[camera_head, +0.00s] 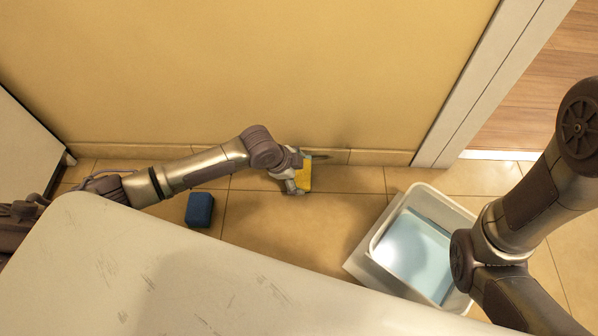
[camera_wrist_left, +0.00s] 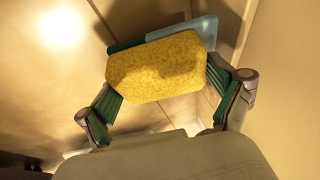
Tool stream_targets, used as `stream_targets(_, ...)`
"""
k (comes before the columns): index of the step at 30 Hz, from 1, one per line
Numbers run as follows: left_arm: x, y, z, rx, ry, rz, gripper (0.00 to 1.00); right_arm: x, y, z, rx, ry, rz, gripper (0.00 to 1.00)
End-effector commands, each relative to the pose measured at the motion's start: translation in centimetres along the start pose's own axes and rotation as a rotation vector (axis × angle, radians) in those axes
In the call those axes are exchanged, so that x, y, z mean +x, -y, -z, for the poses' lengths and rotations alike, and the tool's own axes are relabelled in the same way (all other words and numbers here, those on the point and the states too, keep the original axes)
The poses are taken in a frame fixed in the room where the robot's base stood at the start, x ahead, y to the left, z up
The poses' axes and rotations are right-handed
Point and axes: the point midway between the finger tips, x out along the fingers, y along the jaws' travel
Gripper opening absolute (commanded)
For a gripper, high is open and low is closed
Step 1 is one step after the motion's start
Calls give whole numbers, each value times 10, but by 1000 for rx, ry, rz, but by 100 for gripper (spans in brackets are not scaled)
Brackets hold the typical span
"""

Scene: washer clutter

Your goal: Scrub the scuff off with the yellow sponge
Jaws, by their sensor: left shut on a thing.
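The yellow sponge (camera_head: 304,176) is at my left gripper (camera_head: 296,172), low by the foot of the yellow wall. In the left wrist view the sponge (camera_wrist_left: 155,68) sits between the green-padded fingers of the left gripper (camera_wrist_left: 168,88), which is shut on it. A faint dark smudge (camera_head: 344,147) shows low on the wall, just right of the gripper; I cannot tell surely that it is the scuff. I cannot tell whether the sponge touches the wall or floor. My right arm comes in at the right; its gripper is out of view.
A white bin (camera_head: 378,235) with pale blue inside stands on the tiled floor, right of the sponge. A blue block (camera_head: 199,209) lies on the floor to the left. A scratched white top (camera_head: 180,270) fills the front. A white door frame (camera_head: 470,90) stands right.

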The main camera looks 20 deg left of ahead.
Motion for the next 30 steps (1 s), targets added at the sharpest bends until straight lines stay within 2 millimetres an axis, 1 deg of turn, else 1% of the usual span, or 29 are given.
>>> stream_targets(19,2,11,0,0,-1,1,65,0,0,0,0,2,0,40)
stream_targets(23,4,11,7,0,-2,0,65,3,-1,-2,0,3,-1,40)
stream_targets(30,11,9,25,1,-2,-1,65,11,-3,-5,0,3,-1,40)
